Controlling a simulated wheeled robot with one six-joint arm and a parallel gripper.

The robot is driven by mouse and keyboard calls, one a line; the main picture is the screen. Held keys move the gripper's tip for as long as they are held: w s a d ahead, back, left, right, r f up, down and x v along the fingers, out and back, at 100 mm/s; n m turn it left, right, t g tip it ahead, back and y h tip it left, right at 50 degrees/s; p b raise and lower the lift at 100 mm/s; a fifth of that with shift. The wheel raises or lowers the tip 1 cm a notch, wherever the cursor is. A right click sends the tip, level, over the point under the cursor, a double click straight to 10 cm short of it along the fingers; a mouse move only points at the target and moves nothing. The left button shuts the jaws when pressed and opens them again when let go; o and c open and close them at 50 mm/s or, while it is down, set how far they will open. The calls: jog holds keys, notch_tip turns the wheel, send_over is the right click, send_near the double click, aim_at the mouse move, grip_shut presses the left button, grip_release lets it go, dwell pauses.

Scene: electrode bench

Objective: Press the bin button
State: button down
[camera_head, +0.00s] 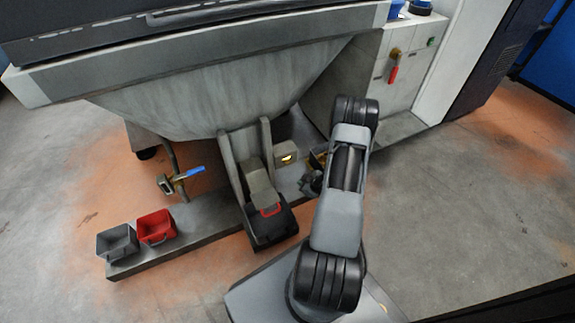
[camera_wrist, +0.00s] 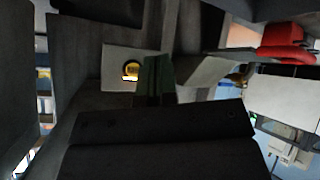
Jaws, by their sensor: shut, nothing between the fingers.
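The bin button is a small lit button with a yellow rim on a pale box (camera_head: 285,157), beside the chute under the machine. In the wrist view the button (camera_wrist: 131,71) shows on its pale panel (camera_wrist: 115,60), just left of my fingertips. My gripper (camera_head: 312,178) is mostly hidden behind my arm in the head view, right of the box. In the wrist view my gripper (camera_wrist: 155,78) is shut and empty, its dark fingers overlapping the panel's right edge. I cannot tell how far the tips are from the button.
A black bin with a red handle (camera_head: 270,222) sits below the chute. A valve with a blue lever (camera_head: 188,173), a red tray (camera_head: 156,227) and a grey tray (camera_head: 117,243) stand to the left. A red-handled valve (camera_head: 394,70) is on the cabinet. Floor at right is clear.

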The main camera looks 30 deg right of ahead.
dwell(0.3)
jog(key=w+d, duration=0.1)
jog(key=w, duration=0.7)
jog(key=shift+w+b, duration=0.3)
jog(key=shift+w, duration=0.05)
jog(key=shift+w+d, duration=0.25)
jog(key=shift+w, duration=0.55)
dwell(2.6)
jog(key=shift+s, duration=0.15)
jog(key=shift+s+a, duration=0.15)
jog(key=shift+s, duration=0.5)
jog(key=shift+s+a+p, duration=0.15)
jog(key=shift+s+p, duration=0.1)
jog(key=shift+s, duration=1)
jog(key=shift+s+a+p, duration=0.15)
jog(key=shift+s+p, duration=0.1)
jog(key=shift+s, duration=1)
jog(key=shift+r, duration=0.1)
